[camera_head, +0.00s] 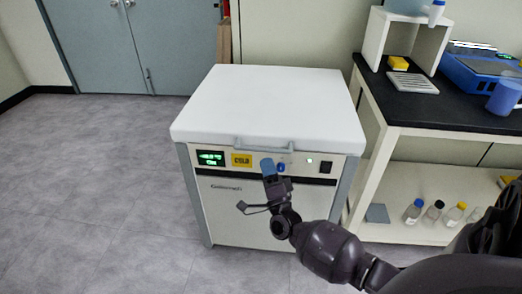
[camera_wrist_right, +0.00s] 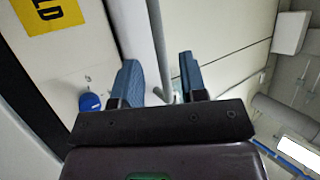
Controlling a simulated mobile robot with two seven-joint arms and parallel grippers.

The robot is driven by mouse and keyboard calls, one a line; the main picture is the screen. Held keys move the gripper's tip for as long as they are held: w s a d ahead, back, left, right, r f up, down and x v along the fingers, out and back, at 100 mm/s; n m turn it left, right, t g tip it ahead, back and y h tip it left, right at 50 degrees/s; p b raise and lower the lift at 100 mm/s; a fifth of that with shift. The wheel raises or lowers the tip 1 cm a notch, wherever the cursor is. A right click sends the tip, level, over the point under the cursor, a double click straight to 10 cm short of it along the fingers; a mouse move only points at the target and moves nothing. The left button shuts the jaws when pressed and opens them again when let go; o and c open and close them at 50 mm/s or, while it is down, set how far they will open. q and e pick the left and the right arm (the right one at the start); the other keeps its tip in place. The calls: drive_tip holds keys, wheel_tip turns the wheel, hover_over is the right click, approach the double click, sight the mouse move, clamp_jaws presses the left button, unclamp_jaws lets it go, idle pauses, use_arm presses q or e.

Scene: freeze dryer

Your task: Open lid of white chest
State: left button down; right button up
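The white chest (camera_head: 225,215) stands on the floor in the middle of the head view. Its thick white lid (camera_head: 268,103) is down flat. A grey bar handle (camera_head: 245,147) runs along the lid's front edge, and it shows in the right wrist view (camera_wrist_right: 157,35). My right gripper (camera_head: 271,167) is in front of the chest's panel, just below the handle. In the right wrist view my right gripper (camera_wrist_right: 161,82) has its blue fingers apart, with the handle's end appearing in the gap between them. Contact cannot be told. My left gripper is not in view.
The front panel has a green display (camera_head: 211,158), a yellow label (camera_head: 242,160) and a black switch (camera_head: 326,167). A black-topped bench (camera_head: 440,112) stands close at the right, with several bottles on its lower shelf. Floor (camera_head: 95,190) at left is clear.

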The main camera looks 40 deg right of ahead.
sight(262, 148)
drive_tip(key=shift+x, duration=2.8)
clamp_jaws()
